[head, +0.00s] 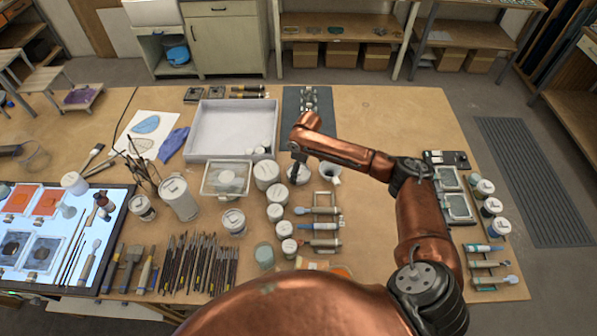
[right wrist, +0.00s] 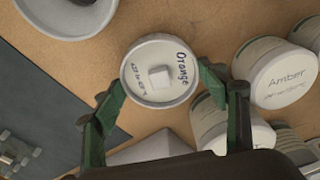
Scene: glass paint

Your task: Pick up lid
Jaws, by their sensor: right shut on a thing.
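A round pale lid (right wrist: 146,54) marked "Orange", with a small square knob, lies between the green fingers of my right gripper (right wrist: 160,86) in the right wrist view. The fingers are shut on its sides. In the head view my right gripper (head: 297,160) points down over a white jar (head: 299,174) among the jars at the table's middle. The arm partly hides this spot, and I cannot tell whether the lid rests on the jar or is raised. My left gripper is not in view.
A jar marked "Amber" (right wrist: 276,76) stands close by, with more lidded jars (head: 266,170) to the left. An open white vessel (head: 329,174) is just right. A white tray (head: 232,108) lies behind. The table's back right (head: 420,115) is clear.

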